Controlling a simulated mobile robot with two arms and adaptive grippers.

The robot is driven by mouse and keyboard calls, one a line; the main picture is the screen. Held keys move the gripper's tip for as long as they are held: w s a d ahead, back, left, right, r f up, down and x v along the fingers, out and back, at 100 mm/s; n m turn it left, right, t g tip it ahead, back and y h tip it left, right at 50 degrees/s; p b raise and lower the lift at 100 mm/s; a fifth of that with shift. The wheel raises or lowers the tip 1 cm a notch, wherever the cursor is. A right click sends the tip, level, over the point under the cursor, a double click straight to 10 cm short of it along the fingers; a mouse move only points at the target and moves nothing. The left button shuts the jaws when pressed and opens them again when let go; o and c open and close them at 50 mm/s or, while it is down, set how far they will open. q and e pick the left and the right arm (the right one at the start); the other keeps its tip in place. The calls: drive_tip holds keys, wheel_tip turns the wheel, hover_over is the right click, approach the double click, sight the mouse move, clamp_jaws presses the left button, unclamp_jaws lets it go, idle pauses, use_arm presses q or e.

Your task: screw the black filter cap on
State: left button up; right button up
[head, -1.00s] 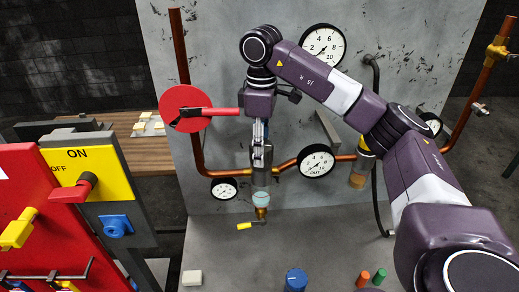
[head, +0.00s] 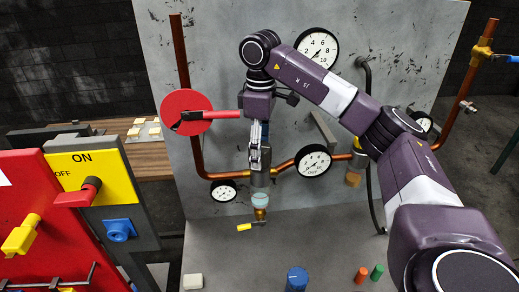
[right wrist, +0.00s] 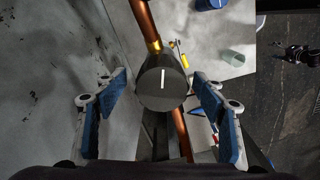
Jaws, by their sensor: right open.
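The black filter cap (right wrist: 162,84), a dark round knob with a white line on top, shows between the fingers in the right wrist view. In the head view a grey filter body (head: 260,180) hangs under my right gripper (head: 258,162), above a pale glass bowl (head: 260,199). The right gripper also shows in the wrist view (right wrist: 160,78). It is open, pointing down, with one blue-padded finger on each side of the cap and gaps between. I cannot tell how far the cap is threaded. My left gripper is not in view.
Copper pipes (head: 188,100) and several gauges (head: 314,162) stand close behind on the grey panel. A red disc with a lever (head: 186,114) is left of my wrist. A blue knob (head: 296,279) and small pegs (head: 361,274) stand on the grey bench at the front.

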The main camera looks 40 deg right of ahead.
wheel_tip(320, 180, up, 12)
idle(0.9)
